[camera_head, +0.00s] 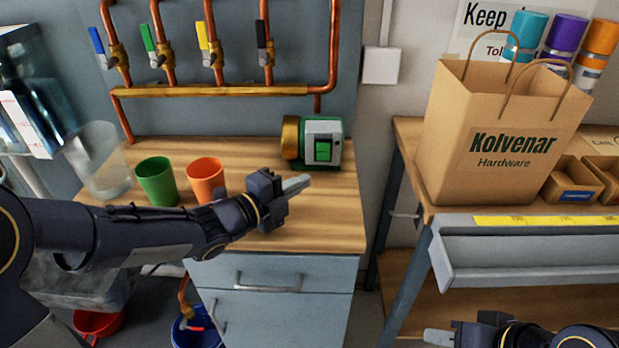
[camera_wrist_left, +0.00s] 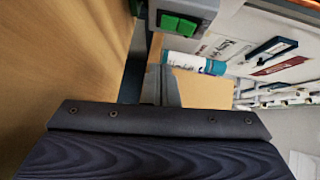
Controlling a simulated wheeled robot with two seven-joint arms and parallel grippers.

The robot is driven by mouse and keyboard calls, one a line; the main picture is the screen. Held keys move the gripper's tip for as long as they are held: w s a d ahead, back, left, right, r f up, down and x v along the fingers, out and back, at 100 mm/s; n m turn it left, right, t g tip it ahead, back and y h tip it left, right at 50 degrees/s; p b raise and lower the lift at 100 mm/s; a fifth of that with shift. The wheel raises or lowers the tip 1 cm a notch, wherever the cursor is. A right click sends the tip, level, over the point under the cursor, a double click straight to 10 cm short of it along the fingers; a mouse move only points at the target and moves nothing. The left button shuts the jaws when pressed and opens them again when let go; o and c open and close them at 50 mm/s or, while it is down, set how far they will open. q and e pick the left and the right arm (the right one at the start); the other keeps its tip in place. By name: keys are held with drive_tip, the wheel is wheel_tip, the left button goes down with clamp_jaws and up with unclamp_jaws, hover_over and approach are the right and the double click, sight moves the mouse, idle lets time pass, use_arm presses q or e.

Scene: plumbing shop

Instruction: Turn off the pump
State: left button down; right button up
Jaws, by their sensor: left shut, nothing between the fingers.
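The pump (camera_head: 318,142) sits at the back right of the wooden counter, with a brass end, a green-and-grey body and a green rocker switch (camera_head: 323,151) on its front. In the left wrist view the switch (camera_wrist_left: 178,25) shows as two green halves on the grey housing, ahead of the fingers. My left gripper (camera_head: 302,183) is shut and empty over the counter, in front of and a little below the pump in the picture, apart from it. My right gripper (camera_head: 432,336) is at the bottom edge of the head view, partly cut off; its finger opening cannot be made out.
A green cup (camera_head: 157,181), an orange cup (camera_head: 205,178) and a clear container (camera_head: 98,160) stand on the counter near my left arm. Copper pipes with coloured valve levers run along the wall. A paper bag (camera_head: 493,130) stands on the right bench.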

use_arm(q)
drive_tip(key=v, duration=0.6)
drive_tip(key=shift+f, duration=0.2)
